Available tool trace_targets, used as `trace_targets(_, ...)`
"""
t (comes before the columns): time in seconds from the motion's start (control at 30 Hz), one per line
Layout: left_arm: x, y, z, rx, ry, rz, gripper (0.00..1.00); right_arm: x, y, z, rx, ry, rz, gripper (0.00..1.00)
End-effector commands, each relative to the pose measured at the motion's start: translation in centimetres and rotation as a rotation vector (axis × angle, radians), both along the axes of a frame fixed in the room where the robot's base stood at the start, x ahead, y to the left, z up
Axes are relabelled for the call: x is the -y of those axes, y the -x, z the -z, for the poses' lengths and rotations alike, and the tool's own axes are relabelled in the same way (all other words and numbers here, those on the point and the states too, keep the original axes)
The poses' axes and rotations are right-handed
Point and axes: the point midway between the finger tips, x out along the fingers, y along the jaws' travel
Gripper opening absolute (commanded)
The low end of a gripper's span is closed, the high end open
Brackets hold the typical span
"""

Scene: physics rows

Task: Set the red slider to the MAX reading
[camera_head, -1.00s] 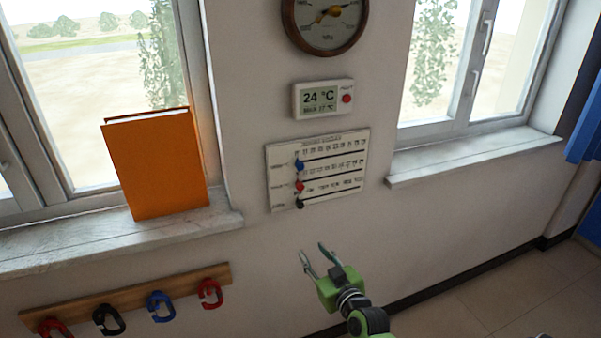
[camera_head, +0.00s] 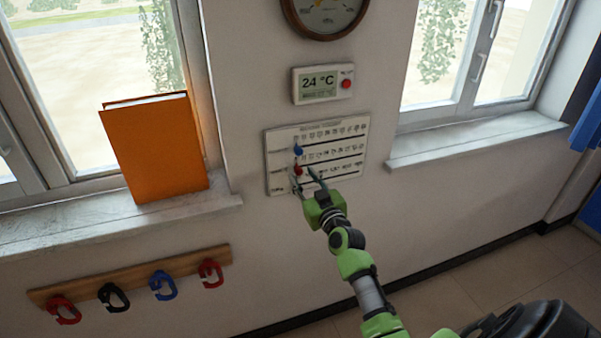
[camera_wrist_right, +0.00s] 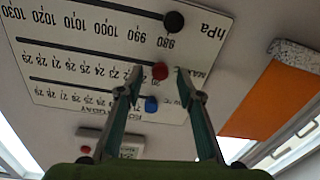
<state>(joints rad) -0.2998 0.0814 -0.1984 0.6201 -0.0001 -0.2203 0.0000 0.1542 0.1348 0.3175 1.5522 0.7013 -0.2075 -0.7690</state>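The white slider panel (camera_head: 348,128) hangs on the wall with blue, red and black knobs on three tracks. The red slider (camera_head: 297,170) is in the middle row at the left end of its track; it also shows in the right wrist view (camera_wrist_right: 160,71), where the panel appears upside down. My right gripper (camera_head: 303,176) is open at the panel's left side. In the right wrist view its fingers (camera_wrist_right: 158,76) stand on either side of the red slider; contact is not clear. The display (camera_head: 320,84) reads 24 °C; its smaller lower line is not legible now. My left gripper is not in view.
The blue knob (camera_wrist_right: 151,104) and black knob (camera_wrist_right: 174,21) sit close on either side of the red one. A round gauge (camera_head: 325,12) hangs above the display. An orange book (camera_head: 155,148) stands on the left sill. A hook rail (camera_head: 135,273) is below it.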

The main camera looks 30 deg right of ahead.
Motion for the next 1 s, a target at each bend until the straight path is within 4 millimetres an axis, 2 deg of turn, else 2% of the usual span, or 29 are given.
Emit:
trace_targets(0.2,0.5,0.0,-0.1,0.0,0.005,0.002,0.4,0.4,-2.0,0.0,-0.001,0.0,-0.001,0.34)
trace_targets(0.57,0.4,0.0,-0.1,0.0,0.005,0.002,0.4,0.5,-2.4,0.1,0.0,-0.001,0.0,0.34)
trace_targets(0.6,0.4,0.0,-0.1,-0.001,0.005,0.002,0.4,0.5,-2.4,0.1,0.0,-0.001,0.0,0.28)
trace_targets(0.7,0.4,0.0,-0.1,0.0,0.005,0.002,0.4,0.5,-2.4,0.1,-0.001,-0.001,0.0,0.03)
trace_targets(0.73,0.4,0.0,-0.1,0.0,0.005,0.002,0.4,0.5,-2.4,0.1,-0.001,-0.001,-0.001,0.0)
trace_targets(1.0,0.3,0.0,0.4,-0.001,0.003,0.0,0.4,1.1,-2.3,0.2,-0.001,0.002,0.0,0.0)
